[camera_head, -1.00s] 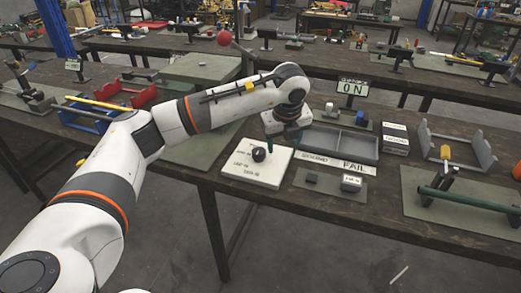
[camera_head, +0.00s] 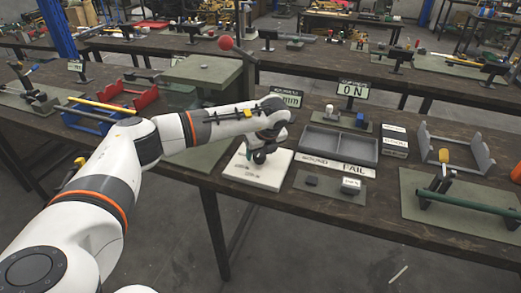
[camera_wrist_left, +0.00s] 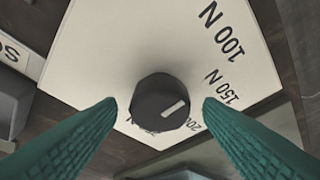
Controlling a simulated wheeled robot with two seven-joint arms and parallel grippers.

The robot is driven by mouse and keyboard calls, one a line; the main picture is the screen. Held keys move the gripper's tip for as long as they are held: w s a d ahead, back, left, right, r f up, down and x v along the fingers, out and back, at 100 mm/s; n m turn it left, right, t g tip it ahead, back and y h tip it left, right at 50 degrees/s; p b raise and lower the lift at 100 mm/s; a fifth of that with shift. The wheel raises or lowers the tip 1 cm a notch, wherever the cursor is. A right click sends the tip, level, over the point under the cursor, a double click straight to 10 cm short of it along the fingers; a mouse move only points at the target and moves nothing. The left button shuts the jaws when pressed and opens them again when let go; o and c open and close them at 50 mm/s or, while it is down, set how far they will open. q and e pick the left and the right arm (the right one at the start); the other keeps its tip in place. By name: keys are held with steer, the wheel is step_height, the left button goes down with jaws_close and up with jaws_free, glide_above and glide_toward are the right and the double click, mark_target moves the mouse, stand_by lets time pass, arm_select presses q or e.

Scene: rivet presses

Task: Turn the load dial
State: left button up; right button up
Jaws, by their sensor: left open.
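The load dial (camera_wrist_left: 158,88) is a round dark knob with a white pointer line on its face. It stands on a white plate (camera_head: 279,171) printed with load labels. In the wrist view the line lies on the knob's right side, slanting up to the right, near the labels 150 N and a partly hidden 200. My left gripper (camera_head: 260,152) is over the dial, pointing down. Its green fingers are open, one on each side of the knob in the wrist view; I cannot tell whether they touch it. In the head view the gripper partly covers the dial. My right gripper is not in view.
A grey two-compartment tray (camera_head: 367,163) stands right of the plate, behind a FAIL label. A display (camera_head: 353,90) reads 0 N behind it. A green mat (camera_head: 325,194) with small blocks lies close on the right. A red ball (camera_head: 225,43) rises behind my arm.

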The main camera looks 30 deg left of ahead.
arm_select(q)
steer(key=shift+f, duration=0.2)
steer(key=shift+c, duration=0.3)
steer(key=c, duration=0.9)
steer(key=shift+a, duration=0.1)
